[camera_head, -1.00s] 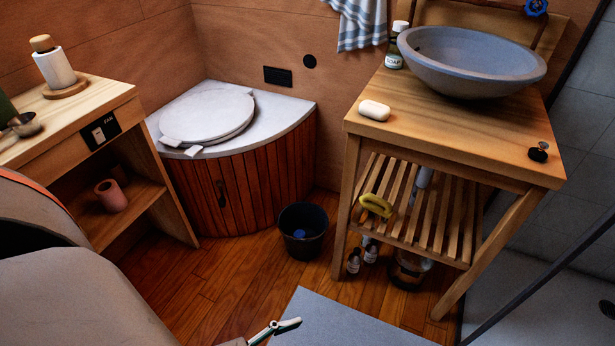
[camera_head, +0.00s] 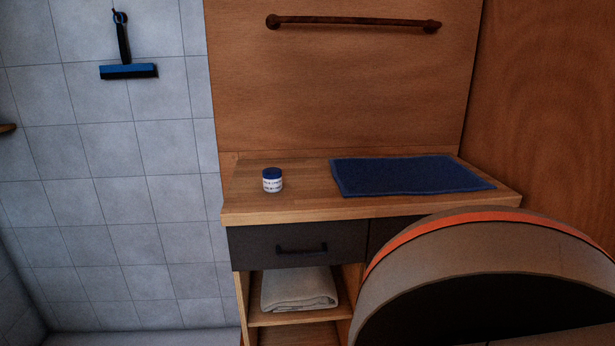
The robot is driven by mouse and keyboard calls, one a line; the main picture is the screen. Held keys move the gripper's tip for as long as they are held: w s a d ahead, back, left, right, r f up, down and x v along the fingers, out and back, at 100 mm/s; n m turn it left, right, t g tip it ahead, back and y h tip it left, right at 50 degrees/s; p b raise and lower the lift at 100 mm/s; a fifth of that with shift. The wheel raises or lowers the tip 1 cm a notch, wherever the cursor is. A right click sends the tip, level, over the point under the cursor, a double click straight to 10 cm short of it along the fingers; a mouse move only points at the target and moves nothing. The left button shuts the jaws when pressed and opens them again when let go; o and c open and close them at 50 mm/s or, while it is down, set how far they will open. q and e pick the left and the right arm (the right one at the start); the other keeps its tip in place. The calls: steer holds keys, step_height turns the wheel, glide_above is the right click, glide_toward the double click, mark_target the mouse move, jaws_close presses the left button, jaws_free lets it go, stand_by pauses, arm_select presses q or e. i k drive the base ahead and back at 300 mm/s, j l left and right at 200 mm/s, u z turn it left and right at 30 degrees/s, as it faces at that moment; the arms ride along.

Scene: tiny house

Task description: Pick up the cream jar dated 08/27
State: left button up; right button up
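A small white jar with a dark blue lid (camera_head: 272,180) stands upright on the left part of a wooden counter (camera_head: 300,203). Its label carries print that is too small to read, so I cannot tell its date. No other jar shows. Neither of my grippers is in view now.
Below are a grey drawer (camera_head: 290,246) and a shelf with a folded towel (camera_head: 298,289). A bar (camera_head: 352,23) is on the wall above. A squeegee (camera_head: 128,70) hangs on grey tiles. My arm fills the lower right.

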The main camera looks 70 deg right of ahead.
mark_target(272, 183)
steer(key=z, duration=1.75)
